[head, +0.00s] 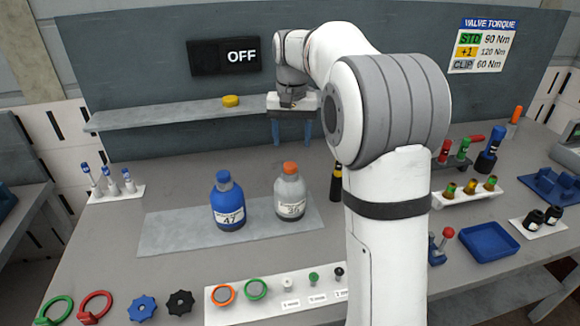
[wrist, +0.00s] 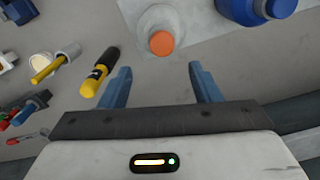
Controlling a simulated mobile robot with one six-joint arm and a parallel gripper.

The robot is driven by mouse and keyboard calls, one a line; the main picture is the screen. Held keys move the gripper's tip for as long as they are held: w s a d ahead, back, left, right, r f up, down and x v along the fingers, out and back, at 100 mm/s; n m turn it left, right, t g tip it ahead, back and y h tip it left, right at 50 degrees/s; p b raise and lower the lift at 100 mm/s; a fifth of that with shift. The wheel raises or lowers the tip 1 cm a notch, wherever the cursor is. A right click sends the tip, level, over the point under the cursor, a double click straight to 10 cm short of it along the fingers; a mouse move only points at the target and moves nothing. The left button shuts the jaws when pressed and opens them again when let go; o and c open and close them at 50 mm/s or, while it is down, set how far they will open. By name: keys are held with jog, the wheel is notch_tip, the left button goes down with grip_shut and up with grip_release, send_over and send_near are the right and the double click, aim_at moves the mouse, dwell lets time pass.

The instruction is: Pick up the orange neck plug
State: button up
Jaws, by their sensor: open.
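The orange neck plug (head: 290,168) sits in the top of a grey-white bottle (head: 290,193) labelled 36 on the grey mat. In the wrist view the plug (wrist: 161,43) is ahead of my fingers, close to midway between them, and nothing hides it. My gripper (head: 290,140) is open and empty, behind and above the bottle in the head view. Its blue fingers (wrist: 161,85) are spread and apart from the plug.
A blue bottle (head: 228,203) labelled 47 stands left of the grey-white one. A shelf (head: 160,116) with a yellow puck (head: 231,101) runs behind. The mat's left part (head: 170,232) is clear.

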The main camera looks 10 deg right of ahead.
aim_at(291, 165)
jog(key=f, duration=0.7)
jog(key=shift+s+a, duration=0.25)
jog(key=shift+s, duration=0.05)
jog(key=shift+c, duration=0.4)
jog(key=c, duration=1)
